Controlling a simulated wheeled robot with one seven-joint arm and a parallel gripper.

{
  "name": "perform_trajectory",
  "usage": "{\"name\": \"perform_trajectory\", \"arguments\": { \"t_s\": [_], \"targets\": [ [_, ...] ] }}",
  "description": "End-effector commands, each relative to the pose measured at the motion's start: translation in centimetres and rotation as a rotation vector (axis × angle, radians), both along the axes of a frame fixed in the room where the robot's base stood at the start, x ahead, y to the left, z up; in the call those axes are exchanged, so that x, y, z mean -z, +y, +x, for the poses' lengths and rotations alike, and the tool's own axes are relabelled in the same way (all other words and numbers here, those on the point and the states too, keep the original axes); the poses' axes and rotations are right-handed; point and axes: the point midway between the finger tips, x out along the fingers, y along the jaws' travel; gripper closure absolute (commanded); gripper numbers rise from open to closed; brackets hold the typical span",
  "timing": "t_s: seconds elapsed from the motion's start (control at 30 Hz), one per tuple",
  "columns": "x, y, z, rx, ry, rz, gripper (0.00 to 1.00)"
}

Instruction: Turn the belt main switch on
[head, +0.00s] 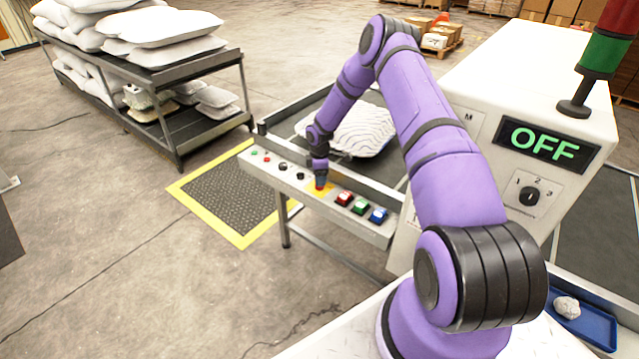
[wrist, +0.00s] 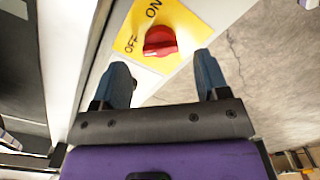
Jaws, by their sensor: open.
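The belt main switch is a red rotary knob (wrist: 160,40) on a yellow plate (wrist: 184,16) marked OFF and ON. Its grip appears turned toward the OFF mark, though the exact angle is hard to tell. In the head view the yellow plate (head: 325,192) is on the long grey control panel, with the knob mostly hidden by my gripper (head: 319,172). In the wrist view my gripper (wrist: 163,76) is open and empty. Its two blue-grey fingers straddle the line to the knob, which shows just beyond the fingertips, apparently not touched.
Red, green and blue buttons (head: 360,206) sit right of the switch; small knobs (head: 283,166) sit left. A white pillow (head: 348,131) lies on the conveyor behind. The machine's display (head: 546,144) reads OFF, above a numbered selector (head: 529,196). A pillow rack (head: 190,125) stands at left.

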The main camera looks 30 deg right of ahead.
Motion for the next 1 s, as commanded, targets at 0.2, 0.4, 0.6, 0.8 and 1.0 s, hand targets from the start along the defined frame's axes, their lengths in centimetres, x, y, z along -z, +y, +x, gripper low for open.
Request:
{"name": "perform_trajectory", "arguments": {
  "t_s": [0.2,0.4,0.6,0.8,1.0],
  "targets": [
    [2.9,0.0,0.0,0.001,0.0,0.001,0.32],
    [3.8,0.0,0.0,0.001,0.0,0.0,0.32],
    [3.8,0.0,0.0,0.001,0.0,0.0,0.32],
    [3.8,0.0,0.0,0.001,0.0,0.0,0.66],
    [3.8,0.0,0.0,0.003,0.0,0.0,0.81]
  ]
}}
